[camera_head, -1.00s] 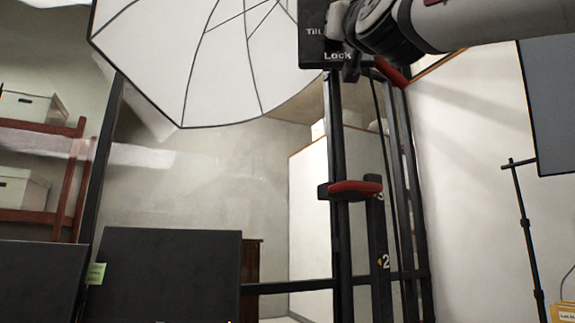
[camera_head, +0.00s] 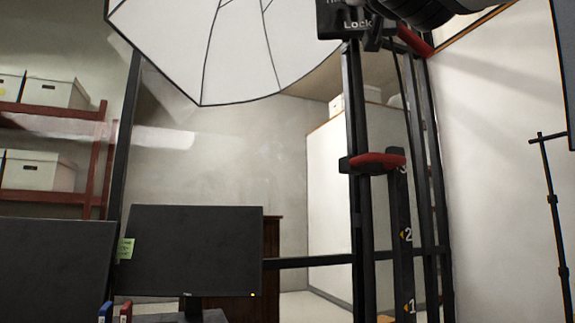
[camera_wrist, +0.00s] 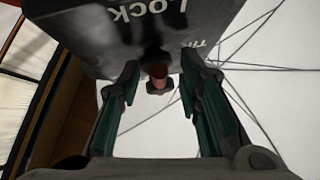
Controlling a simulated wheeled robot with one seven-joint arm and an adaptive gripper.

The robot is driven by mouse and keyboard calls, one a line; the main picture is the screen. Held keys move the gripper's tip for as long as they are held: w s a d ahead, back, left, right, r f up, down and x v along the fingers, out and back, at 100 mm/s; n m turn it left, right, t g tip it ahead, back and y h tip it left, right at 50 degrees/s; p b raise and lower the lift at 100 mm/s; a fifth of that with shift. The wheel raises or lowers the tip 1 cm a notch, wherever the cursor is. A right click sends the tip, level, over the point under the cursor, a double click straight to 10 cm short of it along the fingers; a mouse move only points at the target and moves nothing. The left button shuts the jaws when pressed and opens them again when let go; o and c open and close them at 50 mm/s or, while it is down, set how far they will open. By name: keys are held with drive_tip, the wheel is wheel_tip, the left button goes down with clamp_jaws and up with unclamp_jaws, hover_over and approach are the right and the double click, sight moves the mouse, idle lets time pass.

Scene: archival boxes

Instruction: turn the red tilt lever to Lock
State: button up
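The black box lettered "Lock" (camera_head: 345,20) is at the top of the head view, partly cut off, with a red lever (camera_head: 415,41) slanting down to its right. In the wrist view the box (camera_wrist: 150,35) fills the top, its lettering upside down. A short red-tipped piece (camera_wrist: 159,76), seen nearly end-on, juts from the box. My gripper (camera_wrist: 160,70) is open, with one finger on each side of that red piece. I see gaps on both sides; whether it lies fully between the pads I cannot tell. In the head view the arm hides part of the box.
A second red lever (camera_head: 378,163) sits lower on the black upright, beside a scale strip (camera_head: 402,240) with numbers. A white umbrella (camera_head: 230,50) hangs left of the box. Dark monitors (camera_head: 190,250) stand lower left. A thin black stand (camera_head: 555,210) is at right.

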drive_tip(key=v, duration=1.2)
idle(0.3)
